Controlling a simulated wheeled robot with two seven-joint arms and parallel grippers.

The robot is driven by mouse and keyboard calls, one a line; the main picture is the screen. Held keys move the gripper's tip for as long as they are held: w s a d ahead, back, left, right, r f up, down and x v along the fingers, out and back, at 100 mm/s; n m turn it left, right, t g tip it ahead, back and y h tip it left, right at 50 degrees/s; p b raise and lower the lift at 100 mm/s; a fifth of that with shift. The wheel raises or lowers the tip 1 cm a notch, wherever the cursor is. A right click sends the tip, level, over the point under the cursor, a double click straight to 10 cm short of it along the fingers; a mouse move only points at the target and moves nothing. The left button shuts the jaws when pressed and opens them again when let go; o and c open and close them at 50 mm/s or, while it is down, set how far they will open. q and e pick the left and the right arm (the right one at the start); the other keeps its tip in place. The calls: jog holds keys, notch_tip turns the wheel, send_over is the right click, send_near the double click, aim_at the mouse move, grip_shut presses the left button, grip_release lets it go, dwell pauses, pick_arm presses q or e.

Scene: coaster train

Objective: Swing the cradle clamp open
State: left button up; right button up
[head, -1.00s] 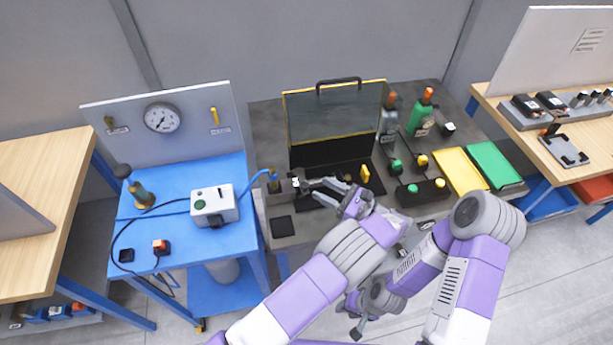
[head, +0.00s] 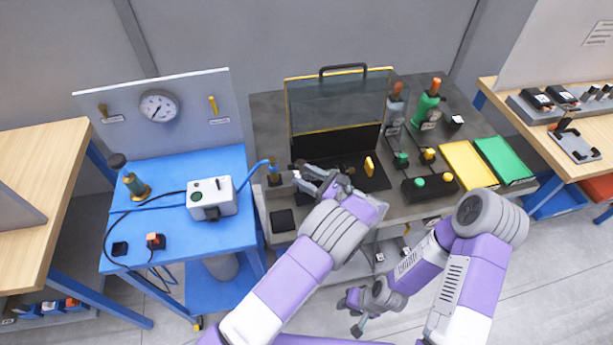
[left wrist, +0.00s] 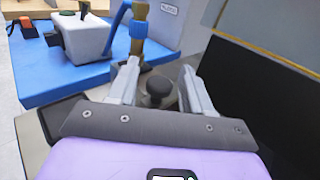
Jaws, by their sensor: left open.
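A black round knob (left wrist: 157,90) on a grey metal part, which looks like the cradle clamp, shows in the left wrist view between the fingers of my left gripper (left wrist: 162,85). The fingers are spread on either side of it with gaps, so it is not gripped. In the head view my left gripper (head: 297,175) is at the left edge of the black plate, beside the brass fitting (head: 274,175), and hides most of the clamp. My right gripper (head: 358,312) hangs low in front of the grey bench, away from the clamp; its jaw opening is unclear.
A blue hose (head: 257,165) runs to the brass fitting from the blue table (head: 232,205). A framed clear guard (head: 335,103) stands behind the black plate. Yellow (head: 466,165) and green (head: 503,160) trays lie right.

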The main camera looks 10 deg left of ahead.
aim_at(304, 173)
pick_arm(q)
jog(key=shift+w+a, duration=0.1)
grip_shut()
dwell(0.4)
jog(key=shift+w+r+m+h+p, duration=0.1)
jog(key=shift+r+m+h+p, duration=0.25)
jog(key=shift+r+p, duration=0.4)
jog(key=r+m+g+p, duration=0.1)
jog(key=p, duration=0.1)
jog(key=w+h+p, duration=0.1)
jog(key=shift+w+a+r+m+g+h+p, duration=0.1)
jog(key=shift+a+r+m+g+h+p, duration=0.15)
jog(key=shift+r+m+g+p, duration=0.15)
jog(key=shift+w+a+r+m+g+h+p, duration=0.15)
jog(key=shift+w+r+m+g+h+p, duration=0.3)
jog(key=shift+p, duration=0.4)
jog(key=shift+w+a+r+m+g+h+p, duration=0.15)
jog(key=shift+w+m+g+h+p, duration=0.1)
jog(key=shift+w+m+g+p, duration=0.15)
